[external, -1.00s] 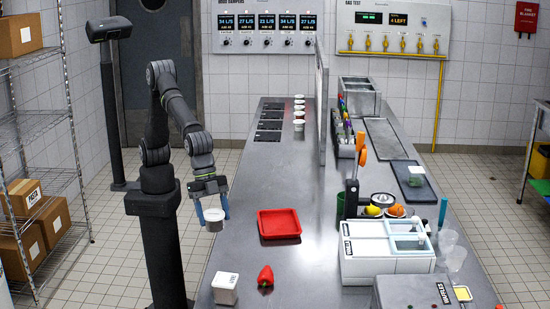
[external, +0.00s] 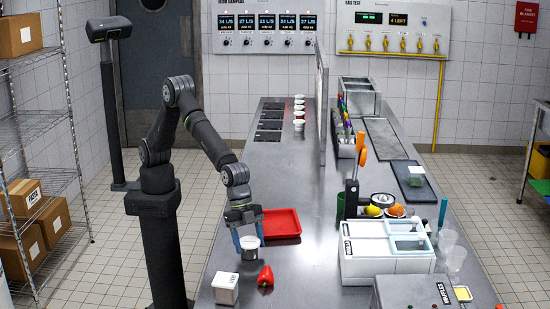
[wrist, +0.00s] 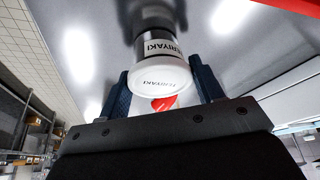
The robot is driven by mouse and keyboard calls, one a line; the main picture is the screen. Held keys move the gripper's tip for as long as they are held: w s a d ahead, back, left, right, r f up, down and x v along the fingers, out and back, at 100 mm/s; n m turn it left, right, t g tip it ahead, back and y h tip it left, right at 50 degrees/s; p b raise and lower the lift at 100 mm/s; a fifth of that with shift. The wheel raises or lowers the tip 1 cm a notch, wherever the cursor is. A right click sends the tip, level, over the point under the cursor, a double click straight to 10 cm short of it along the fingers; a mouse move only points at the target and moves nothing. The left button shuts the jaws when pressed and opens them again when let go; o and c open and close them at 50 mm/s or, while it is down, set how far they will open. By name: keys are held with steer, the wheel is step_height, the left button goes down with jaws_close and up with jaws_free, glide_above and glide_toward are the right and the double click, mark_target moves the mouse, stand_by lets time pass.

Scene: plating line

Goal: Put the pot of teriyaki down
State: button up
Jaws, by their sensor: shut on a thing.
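The white pot of teriyaki (external: 249,253) is between the blue fingers of my gripper (external: 247,243) in the external view. It is upright over the left part of the steel counter (external: 318,215), just in front of the red tray. I cannot tell whether its base touches the counter. In the wrist view the pot (wrist: 165,78), with TERIYAKI printed on it, sits between the fingertips of my gripper (wrist: 164,83). My gripper is shut on it.
The red tray (external: 281,223) is just behind and right of the pot. A red pepper (external: 265,276) and a white box (external: 225,288) lie close in front. White bins (external: 387,265) stand to the right. The counter between pepper and bins is clear.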

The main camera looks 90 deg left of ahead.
mark_target(251, 243)
steer(key=shift+f, duration=0.1)
steer(key=o, duration=1)
steer(key=v, duration=1.2)
steer(key=x, duration=1.2)
steer(key=shift+f, duration=0.1)
step_height(251, 243, up, 3)
steer(key=shift+f, duration=0.2)
steer(key=shift+r, duration=0.6)
